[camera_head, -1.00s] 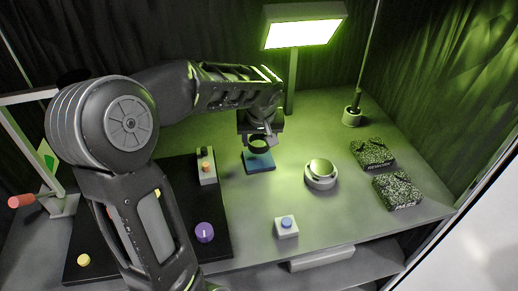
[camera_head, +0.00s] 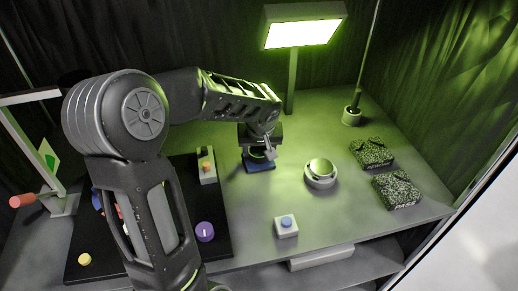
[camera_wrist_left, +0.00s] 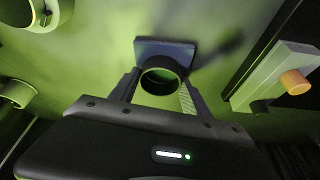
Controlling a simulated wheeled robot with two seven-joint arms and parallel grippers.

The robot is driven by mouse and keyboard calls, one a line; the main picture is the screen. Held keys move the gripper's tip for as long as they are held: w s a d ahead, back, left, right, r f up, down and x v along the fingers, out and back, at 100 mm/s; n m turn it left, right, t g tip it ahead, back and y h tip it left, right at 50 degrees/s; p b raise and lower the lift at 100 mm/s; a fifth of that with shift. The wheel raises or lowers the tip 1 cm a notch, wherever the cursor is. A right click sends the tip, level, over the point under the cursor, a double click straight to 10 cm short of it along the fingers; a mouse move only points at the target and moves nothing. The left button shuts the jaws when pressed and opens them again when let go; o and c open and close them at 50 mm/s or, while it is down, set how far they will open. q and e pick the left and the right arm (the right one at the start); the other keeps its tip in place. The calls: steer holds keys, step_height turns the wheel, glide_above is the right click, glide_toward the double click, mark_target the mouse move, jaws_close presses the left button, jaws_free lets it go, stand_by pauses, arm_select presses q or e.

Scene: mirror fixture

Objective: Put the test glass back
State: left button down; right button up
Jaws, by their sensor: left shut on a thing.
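The test glass, a round clear piece with a dark rim (camera_wrist_left: 162,88), is held between the fingers of my left gripper (camera_wrist_left: 160,95) in the left wrist view. In the head view my left gripper (camera_head: 260,146) is low over a small blue block (camera_head: 259,167), and a bit of the glass shows there. The blue block also shows behind the glass in the wrist view (camera_wrist_left: 165,46). The glass is right by the block; I cannot tell whether they touch. My right gripper is not in view.
A grey box with an orange button (camera_head: 206,167) stands left of the block. A round mirror-topped fixture (camera_head: 321,172) stands to the right, with two speckled boxes (camera_head: 397,190) beyond. A blue-button box (camera_head: 286,226) is in front. A lit lamp (camera_head: 303,33) rises behind.

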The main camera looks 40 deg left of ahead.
arm_select(q)
steer(key=c, duration=0.5)
jaws_free()
steer(key=shift+f, duration=0.1)
steer(key=shift+r, duration=0.3)
steer(key=v, duration=1.1)
steer(key=shift+s+r+b, duration=0.15)
steer(key=shift+r+b, duration=0.15)
steer(key=shift+b, duration=0.1)
steer(key=shift+d, duration=0.15)
